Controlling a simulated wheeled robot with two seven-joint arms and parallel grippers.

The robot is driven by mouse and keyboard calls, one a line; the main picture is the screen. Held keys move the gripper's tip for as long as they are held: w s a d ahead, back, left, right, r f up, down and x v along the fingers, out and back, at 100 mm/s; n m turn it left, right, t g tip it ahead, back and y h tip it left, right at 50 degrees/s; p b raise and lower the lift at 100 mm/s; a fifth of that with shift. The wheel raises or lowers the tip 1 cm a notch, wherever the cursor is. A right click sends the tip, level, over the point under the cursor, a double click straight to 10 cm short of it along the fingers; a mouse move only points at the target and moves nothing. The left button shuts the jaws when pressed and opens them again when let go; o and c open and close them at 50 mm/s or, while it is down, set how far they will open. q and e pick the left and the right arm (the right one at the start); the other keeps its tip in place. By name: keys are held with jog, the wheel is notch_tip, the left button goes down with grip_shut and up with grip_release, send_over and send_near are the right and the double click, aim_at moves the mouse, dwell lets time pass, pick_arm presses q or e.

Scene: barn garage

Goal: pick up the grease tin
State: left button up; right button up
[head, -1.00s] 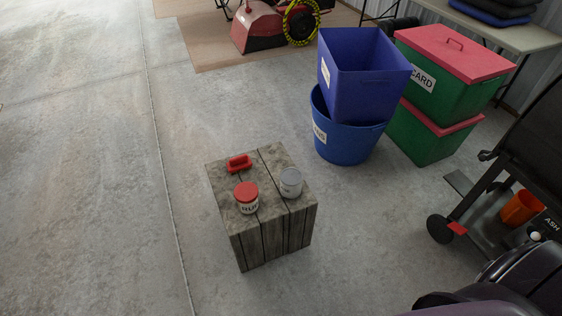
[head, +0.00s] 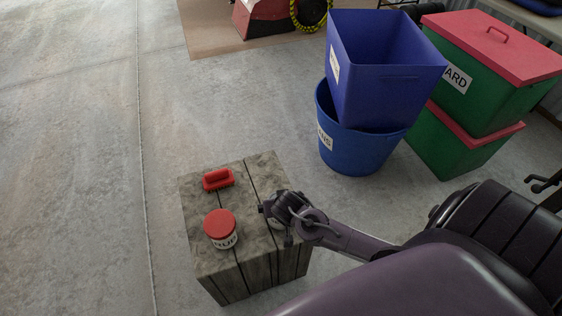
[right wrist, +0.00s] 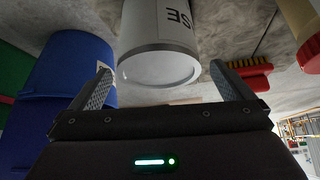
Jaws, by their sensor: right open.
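My left gripper is not in view.
A red-lidded tin (head: 221,228) and a red-handled brush (head: 218,179) share the crate top, left of my right gripper. Blue bins (head: 357,148) and green boxes with red lids (head: 462,140) stand behind. The floor at left is clear.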

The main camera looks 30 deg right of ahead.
jog(key=b+x, duration=0.1)
jog(key=x, duration=0.3)
jog(key=shift+s+f, duration=0.1)
jog(key=shift+w+d+f, duration=0.15)
jog(key=shift+w+f, duration=0.05)
jog(key=shift+f, duration=0.15)
jog(key=c, duration=1.1)
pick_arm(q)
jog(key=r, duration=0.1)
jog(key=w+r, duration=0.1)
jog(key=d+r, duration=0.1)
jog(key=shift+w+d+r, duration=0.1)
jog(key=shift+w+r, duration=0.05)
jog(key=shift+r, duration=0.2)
pick_arm(e)
jog(key=shift+c, duration=0.5)
jog(key=shift+r, duration=0.15)
